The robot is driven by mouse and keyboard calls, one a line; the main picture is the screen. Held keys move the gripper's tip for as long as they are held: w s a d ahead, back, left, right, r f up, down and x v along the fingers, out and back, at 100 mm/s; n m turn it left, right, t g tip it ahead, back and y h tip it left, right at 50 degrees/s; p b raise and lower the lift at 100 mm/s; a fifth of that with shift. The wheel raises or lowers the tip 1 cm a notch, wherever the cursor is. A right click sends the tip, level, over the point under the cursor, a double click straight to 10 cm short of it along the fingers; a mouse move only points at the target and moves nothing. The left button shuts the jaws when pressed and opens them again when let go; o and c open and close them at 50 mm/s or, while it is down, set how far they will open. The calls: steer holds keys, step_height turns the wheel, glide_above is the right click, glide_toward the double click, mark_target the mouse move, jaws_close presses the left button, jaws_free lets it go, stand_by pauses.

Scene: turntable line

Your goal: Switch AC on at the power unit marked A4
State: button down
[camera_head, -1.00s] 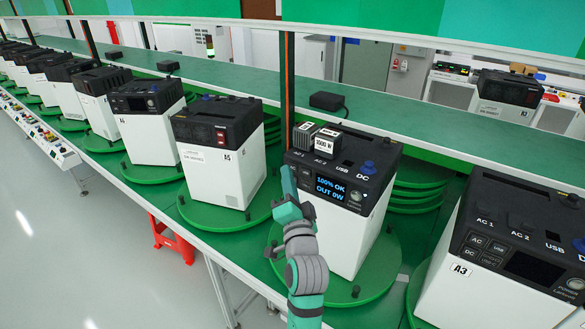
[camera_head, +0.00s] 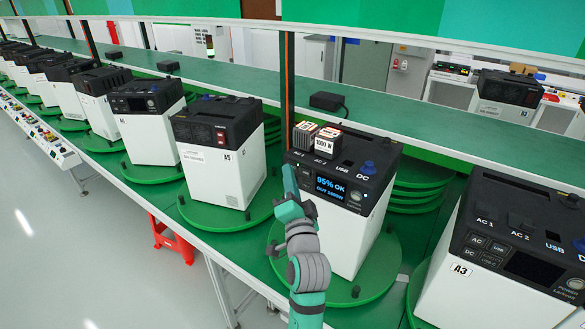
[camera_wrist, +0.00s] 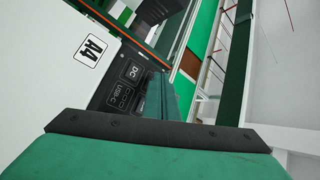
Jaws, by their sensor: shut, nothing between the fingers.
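The power unit marked A4 (camera_head: 345,225) stands on a green turntable in the middle of the head view, with a white body and black top. Its A4 label (camera_wrist: 90,49) shows in the wrist view. Its lit screen (camera_head: 331,184) reads 95% OK and an OUT figure that looks like 1200W. My gripper (camera_head: 291,183) is shut and empty, its tip at the left part of the front panel; I cannot tell whether it touches. The DC button (camera_wrist: 131,71) and a USB-C marking show in the wrist view. The AC button is hidden.
Two small plug-in blocks (camera_head: 315,137), one marked 1000 W, sit on the unit's top with a reddish glow. Unit A3 (camera_head: 500,245) stands at right with a dark screen, unit A5 (camera_head: 215,150) at left. A green shelf (camera_head: 240,82) runs behind.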

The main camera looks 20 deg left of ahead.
steer(key=shift+s, duration=0.1)
steer(key=shift+s+a, duration=0.15)
steer(key=shift+s, duration=0.45)
steer(key=shift+s, duration=0.1)
steer(key=shift+s+a, duration=0.3)
steer(key=shift+s, duration=0.45)
steer(key=shift+s+a, duration=0.25)
steer(key=shift+s, duration=0.55)
steer(key=shift+s+a, duration=0.3)
steer(key=shift+s, duration=0.45)
